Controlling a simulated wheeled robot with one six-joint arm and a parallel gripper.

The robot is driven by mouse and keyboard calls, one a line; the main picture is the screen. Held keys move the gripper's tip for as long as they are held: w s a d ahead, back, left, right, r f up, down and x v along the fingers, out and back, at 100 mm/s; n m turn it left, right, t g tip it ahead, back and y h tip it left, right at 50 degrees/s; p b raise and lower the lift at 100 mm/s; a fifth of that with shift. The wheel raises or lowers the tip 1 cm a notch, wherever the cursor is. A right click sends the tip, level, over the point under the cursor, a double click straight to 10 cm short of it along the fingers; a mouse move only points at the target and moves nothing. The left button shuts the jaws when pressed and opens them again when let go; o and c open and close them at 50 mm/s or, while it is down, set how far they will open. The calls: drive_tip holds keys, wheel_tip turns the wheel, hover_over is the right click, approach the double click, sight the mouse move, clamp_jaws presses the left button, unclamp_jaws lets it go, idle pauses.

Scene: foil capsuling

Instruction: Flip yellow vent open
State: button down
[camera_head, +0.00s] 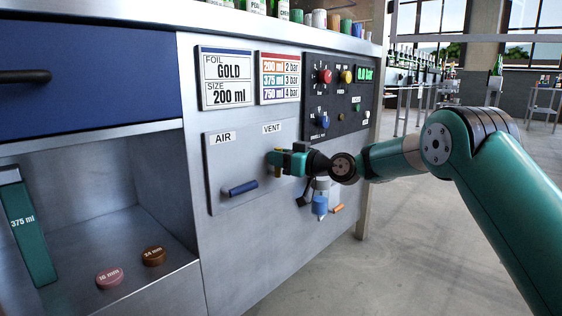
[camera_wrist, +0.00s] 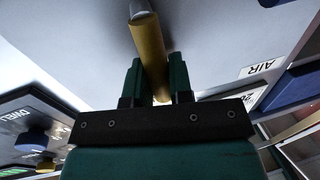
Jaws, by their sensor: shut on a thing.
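The yellow vent lever (camera_wrist: 147,47) shows in the wrist view as a yellow bar running between the two green fingers of my gripper (camera_wrist: 154,82). The fingers are shut on it. In the head view my gripper (camera_head: 274,160) is at the panel just below the VENT label (camera_head: 271,128). A small part of the yellow vent lever (camera_head: 278,168) shows there; the rest is hidden by the gripper. The blue air lever (camera_head: 240,188) lies nearly level on the same plate, to the left.
The control panel (camera_head: 338,97) with red, yellow and blue knobs is above right. A blue device (camera_head: 320,200) hangs below my wrist. The open shelf at left holds a pink cap (camera_head: 109,277), a brown cap (camera_head: 153,256) and a green 375 ml piece (camera_head: 27,230).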

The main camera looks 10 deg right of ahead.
drive_tip(key=shift+s+a+f+n, duration=0.1)
drive_tip(key=shift+a+f+n, duration=0.05)
drive_tip(key=shift+n, duration=0.15)
drive_tip(key=c, duration=1)
unclamp_jaws()
drive_tip(key=p+v, duration=0.4)
drive_tip(key=v, duration=1.3)
drive_tip(key=shift+s, duration=0.15)
drive_tip(key=shift+p, duration=0.3)
